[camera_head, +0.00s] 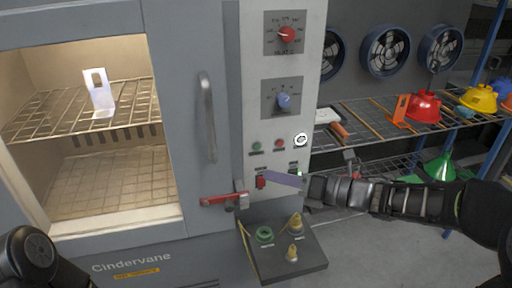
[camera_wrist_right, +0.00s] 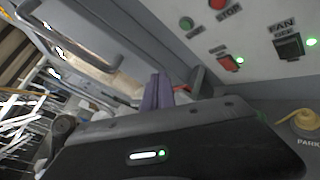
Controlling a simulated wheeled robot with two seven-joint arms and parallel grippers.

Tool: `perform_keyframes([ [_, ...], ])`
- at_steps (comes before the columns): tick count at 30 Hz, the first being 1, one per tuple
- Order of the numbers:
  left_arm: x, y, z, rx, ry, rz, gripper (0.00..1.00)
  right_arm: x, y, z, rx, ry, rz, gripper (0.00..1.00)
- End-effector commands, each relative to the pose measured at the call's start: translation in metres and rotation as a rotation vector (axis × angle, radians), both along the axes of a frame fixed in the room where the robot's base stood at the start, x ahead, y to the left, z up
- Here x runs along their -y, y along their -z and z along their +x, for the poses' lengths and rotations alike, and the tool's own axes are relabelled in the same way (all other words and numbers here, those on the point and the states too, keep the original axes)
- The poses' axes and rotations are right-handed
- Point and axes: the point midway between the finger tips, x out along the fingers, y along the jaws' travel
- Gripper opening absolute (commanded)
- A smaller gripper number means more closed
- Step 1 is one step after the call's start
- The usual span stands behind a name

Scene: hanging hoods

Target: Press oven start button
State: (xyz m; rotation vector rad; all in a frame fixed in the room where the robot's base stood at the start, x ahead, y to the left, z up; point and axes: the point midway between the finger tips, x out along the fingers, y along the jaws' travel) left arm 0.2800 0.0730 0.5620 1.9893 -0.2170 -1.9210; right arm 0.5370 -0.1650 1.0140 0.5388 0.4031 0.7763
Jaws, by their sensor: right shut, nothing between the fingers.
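The oven (camera_head: 170,120) stands at the left with its grey door shut and its lit chamber behind a window. Its light control panel (camera_head: 262,120) carries a green button (camera_head: 256,146) and, to its right, a red button (camera_head: 279,144). In the right wrist view the green button (camera_wrist_right: 186,22) is at the top, beside the red button marked STOP (camera_wrist_right: 217,4). My right gripper (camera_head: 270,178) is shut and empty, its purple fingers in front of the panel below the green button. They appear apart from that button. My left gripper is out of view.
A red rocker switch (camera_head: 261,182) and a fan switch (camera_wrist_right: 290,47) are close to my right gripper. A red latch handle (camera_head: 222,199) and a ledge with knobs (camera_head: 282,262) lie below. Shelves with hard hats (camera_head: 422,106) stand at the right.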

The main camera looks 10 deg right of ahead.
Motion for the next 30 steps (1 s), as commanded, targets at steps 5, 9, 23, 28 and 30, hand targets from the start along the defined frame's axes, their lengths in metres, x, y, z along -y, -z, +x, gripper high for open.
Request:
perform_keyframes([
  [5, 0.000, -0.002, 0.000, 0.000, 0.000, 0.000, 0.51, -0.001, 0.000, 0.013, -0.002, 0.000, 0.001, 0.00],
  [9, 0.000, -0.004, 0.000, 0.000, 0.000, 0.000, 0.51, -0.003, 0.000, 0.029, -0.002, -0.001, 0.000, 0.00],
  [23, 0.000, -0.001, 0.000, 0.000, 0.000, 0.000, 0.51, -0.005, 0.002, 0.081, -0.002, 0.001, 0.001, 0.00],
  [28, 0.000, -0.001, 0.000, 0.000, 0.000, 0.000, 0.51, -0.005, 0.000, 0.085, -0.001, 0.000, 0.001, 0.00],
  [30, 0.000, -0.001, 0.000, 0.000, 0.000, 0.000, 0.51, -0.006, 0.000, 0.085, -0.001, 0.000, 0.001, 0.00],
])
